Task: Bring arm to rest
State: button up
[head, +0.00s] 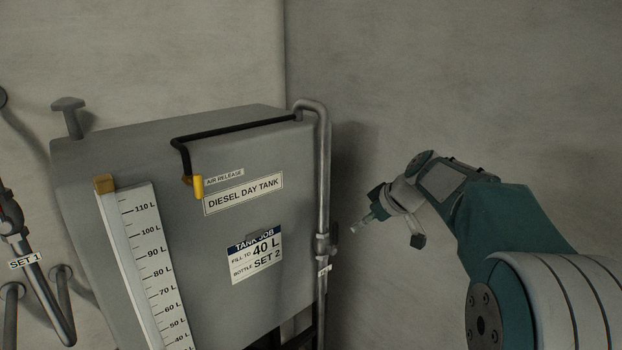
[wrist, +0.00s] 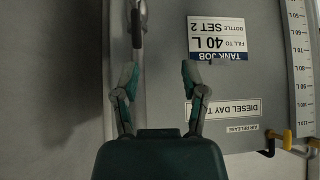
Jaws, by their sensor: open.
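My gripper (head: 384,221) is at the end of my arm, right of the grey diesel day tank (head: 130,155) in the head view. In the wrist view my gripper (wrist: 158,80) has its two fingers spread apart with nothing between them. The grey vertical pipe at the tank's right side (head: 322,170) stands left of my gripper in the head view. In the wrist view a pipe (wrist: 138,30) shows beyond the fingers, and the tank front appears upside down. My arm reaches in from the lower right of the head view, bent at the elbow.
The tank carries a level scale (head: 148,255), a yellow-ended air release hose (head: 197,187) and a job label (head: 256,256). Pipes marked SET 1 (head: 25,261) are at the far left. A bare wall (head: 450,80) stands behind my arm.

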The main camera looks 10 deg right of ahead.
jog(key=s+a+m+h, duration=0.2)
jog(key=s, duration=0.8)
jog(key=s+a+m+h, duration=0.1)
jog(key=s+a+m, duration=0.15)
jog(key=s, duration=0.75)
jog(key=s+d+f+m+h, duration=0.1)
jog(key=s+f+m, duration=0.1)
jog(key=s, duration=0.4)
jog(key=s+f+m+h, duration=0.1)
jog(key=s+f+m, duration=0.1)
jog(key=s, duration=0.5)
jog(key=shift+s+d+f, duration=0.3)
jog(key=shift+d+f, duration=0.1)
jog(key=shift+f, duration=0.45)
